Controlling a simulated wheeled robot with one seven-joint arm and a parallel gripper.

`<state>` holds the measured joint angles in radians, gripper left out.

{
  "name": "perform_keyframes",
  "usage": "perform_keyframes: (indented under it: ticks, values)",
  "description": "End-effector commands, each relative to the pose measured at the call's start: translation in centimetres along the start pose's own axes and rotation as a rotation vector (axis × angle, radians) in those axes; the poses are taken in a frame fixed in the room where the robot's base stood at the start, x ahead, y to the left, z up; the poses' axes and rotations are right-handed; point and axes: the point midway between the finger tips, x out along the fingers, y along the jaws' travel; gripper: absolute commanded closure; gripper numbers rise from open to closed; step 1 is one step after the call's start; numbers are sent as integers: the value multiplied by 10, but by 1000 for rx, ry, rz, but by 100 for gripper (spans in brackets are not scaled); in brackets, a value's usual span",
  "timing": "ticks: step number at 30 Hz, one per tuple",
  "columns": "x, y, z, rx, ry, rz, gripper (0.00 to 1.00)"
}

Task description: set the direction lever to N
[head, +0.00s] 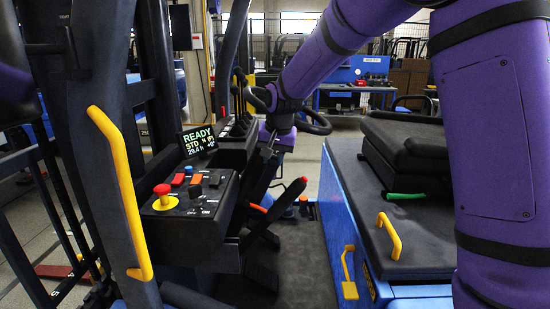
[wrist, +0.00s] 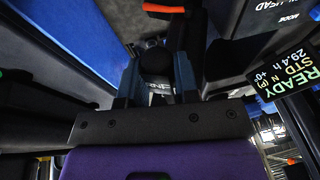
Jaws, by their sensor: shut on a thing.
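In the wrist view, my gripper (wrist: 156,70) has its two blue-grey fingers on either side of a dark rounded knob, the direction lever (wrist: 155,60). It is shut on this knob. White letters, seemingly FNR, show beside the knob near the gripper's base; the lever's exact position is hard to read. In the head view, my gripper (head: 278,122) is by the steering wheel, and I cannot make out the lever there. The display (head: 198,139) reads READY, STD and N; it also shows in the wrist view (wrist: 286,76).
The steering wheel (head: 312,121) is close around my gripper. A console (head: 190,205) with a red emergency button (head: 163,190) stands at left. A yellow grab rail (head: 122,185) is nearer. The black seat (head: 405,150) is at right.

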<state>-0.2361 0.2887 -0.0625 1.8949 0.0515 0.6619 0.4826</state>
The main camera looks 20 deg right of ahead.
Motion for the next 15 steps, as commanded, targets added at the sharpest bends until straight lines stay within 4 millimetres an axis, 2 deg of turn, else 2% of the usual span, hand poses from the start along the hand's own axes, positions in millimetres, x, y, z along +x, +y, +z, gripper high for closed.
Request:
perform_keyframes:
  ticks: [2,3,5,6,15]
  values:
    - [0,0,0,1,1,0,100]
    - [0,0,0,1,1,0,62]
    - [0,0,0,1,1,0,48]
    - [0,0,0,0,1,0,45]
    - [-2,0,0,0,1,-1,45]
